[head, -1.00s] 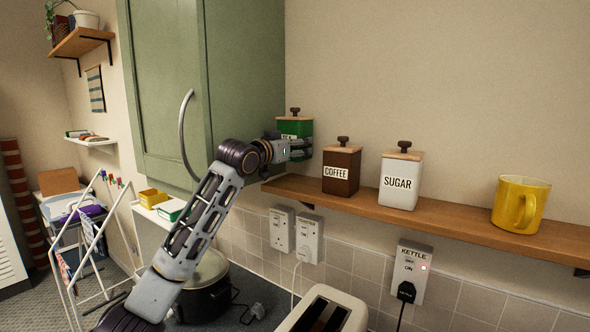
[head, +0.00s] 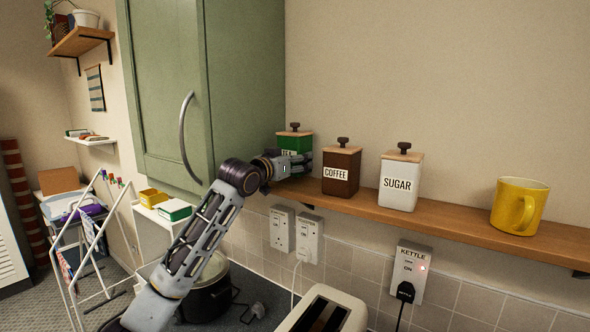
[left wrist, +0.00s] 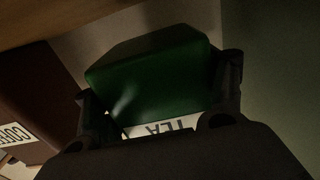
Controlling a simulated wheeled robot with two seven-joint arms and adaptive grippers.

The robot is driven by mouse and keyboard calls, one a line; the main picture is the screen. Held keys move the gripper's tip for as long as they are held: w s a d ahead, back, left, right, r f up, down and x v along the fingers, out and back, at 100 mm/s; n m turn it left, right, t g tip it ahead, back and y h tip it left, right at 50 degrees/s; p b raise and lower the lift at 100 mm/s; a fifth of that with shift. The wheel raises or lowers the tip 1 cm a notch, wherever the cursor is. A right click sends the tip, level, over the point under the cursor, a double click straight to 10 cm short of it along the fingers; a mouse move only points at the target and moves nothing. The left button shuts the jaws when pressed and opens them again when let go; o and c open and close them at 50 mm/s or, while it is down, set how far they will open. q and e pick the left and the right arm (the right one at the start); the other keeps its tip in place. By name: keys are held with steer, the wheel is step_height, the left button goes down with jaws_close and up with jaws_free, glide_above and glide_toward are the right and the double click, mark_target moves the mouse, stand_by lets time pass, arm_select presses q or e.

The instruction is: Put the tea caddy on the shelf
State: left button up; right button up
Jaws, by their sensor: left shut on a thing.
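The green tea caddy (head: 294,141), with a wooden lid and dark knob, is at the left end of the wooden shelf (head: 440,218), next to the green cupboard. My left gripper (head: 299,165) is shut on it, with the fingers around its lower part. In the left wrist view the caddy (left wrist: 150,75) sits between the two fingers (left wrist: 160,105), with its TEA label upside down. The gripper hides the caddy's base in the head view, so I cannot tell if it touches the shelf. My right gripper is not in view.
The brown coffee caddy (head: 341,171) stands close to the right of my gripper. The white sugar caddy (head: 400,181) and yellow mug (head: 518,204) are further right. The green cupboard (head: 235,85) is close on the left. A pot (head: 208,294) and toaster (head: 325,312) are below.

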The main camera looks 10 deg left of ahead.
arm_select(q)
steer(key=shift+f+p, duration=0.3)
steer(key=shift+f, duration=1.05)
steer(key=shift+f, duration=0.1)
steer(key=o, duration=1.4)
steer(key=shift+f, duration=0.1)
steer(key=shift+c, duration=0.2)
steer(key=shift+b+v, duration=0.6)
steer(key=shift+v, duration=0.8)
steer(key=b+v, duration=0.3)
steer(key=v, duration=0.6)
steer(key=shift+s, duration=0.15)
